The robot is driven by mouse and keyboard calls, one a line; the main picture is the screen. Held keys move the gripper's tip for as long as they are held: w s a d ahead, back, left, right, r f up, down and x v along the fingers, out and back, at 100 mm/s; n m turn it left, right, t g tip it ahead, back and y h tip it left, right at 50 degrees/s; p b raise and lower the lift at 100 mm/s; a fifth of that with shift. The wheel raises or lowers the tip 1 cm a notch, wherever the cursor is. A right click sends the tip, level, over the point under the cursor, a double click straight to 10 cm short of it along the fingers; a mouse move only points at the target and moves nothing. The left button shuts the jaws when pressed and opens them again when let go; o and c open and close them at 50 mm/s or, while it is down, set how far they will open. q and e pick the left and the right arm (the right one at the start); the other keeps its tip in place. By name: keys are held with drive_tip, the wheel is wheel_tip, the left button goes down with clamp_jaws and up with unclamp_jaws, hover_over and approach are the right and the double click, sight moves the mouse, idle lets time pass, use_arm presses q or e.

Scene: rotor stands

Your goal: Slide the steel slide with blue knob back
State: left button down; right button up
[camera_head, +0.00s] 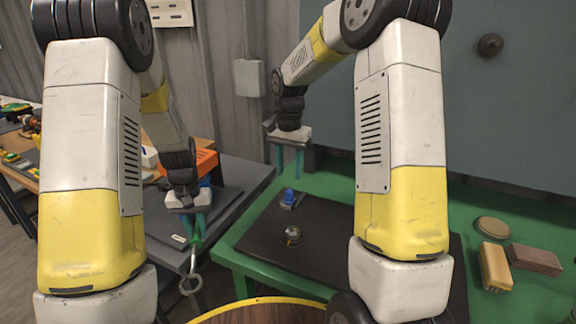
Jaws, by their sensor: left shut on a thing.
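The steel slide with blue knob (289,197) sits on the black mat (330,222) on the green table, near the mat's far left part. My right gripper (289,172) is above it, fingers pointing down, apart and empty. It does not appear to touch the knob. My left gripper (196,240) is shut on a grey metal piece with a ring end (191,284), which hangs below the fingers over the gap near the green table's left edge. The slide's rails are too small to make out.
A small round metal and glass-like piece (293,236) stands on the mat. A yellow brush (495,267), a brown block (536,259) and a round tan disc (492,228) lie at the right. A wooden round top (262,313) is in front.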

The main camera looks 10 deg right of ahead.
sight(289, 191)
drive_tip(key=shift+f, duration=4.1)
clamp_jaws()
drive_tip(key=shift+w+d, duration=0.45)
drive_tip(key=shift+w, duration=0.25)
drive_tip(key=shift+w+d, duration=0.45)
drive_tip(key=shift+w, duration=0.25)
drive_tip(key=shift+w+d, duration=0.45)
drive_tip(key=shift+w, duration=0.25)
drive_tip(key=shift+o, duration=0.4)
unclamp_jaws()
drive_tip(key=shift+r, duration=0.15)
wheel_tip(289, 191, up, 7)
